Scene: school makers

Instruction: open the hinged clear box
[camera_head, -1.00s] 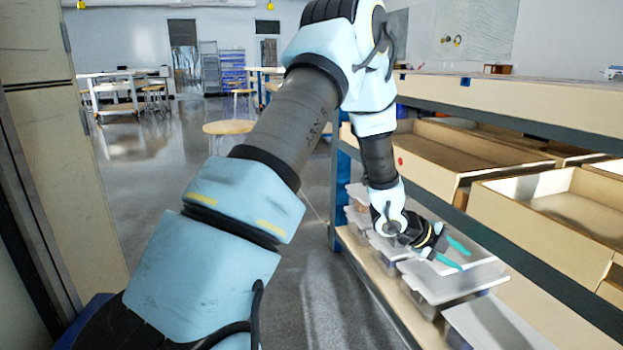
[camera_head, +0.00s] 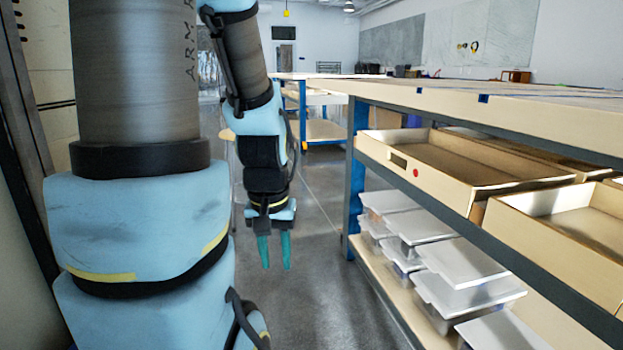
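Several clear boxes with pale lids stand on the lower shelf of the workbench at the right. The nearest whole one is a clear box (camera_head: 466,276) with its lid lying flat; others, such as a box farther back (camera_head: 420,226), stand behind it. I cannot tell which of them is hinged. My gripper (camera_head: 274,266) hangs over the floor, left of the shelf and apart from the boxes. Its two teal fingers point down with a gap between them, and nothing shows in the gap.
The lower shelf (camera_head: 372,272) has a wooden front edge. Above it, wooden trays (camera_head: 462,190) sit on the middle shelf behind a dark rail. A blue post (camera_head: 356,165) stands at the bench's far end. Grey floor (camera_head: 325,300) is clear beneath my gripper. A cabinet stands close at left.

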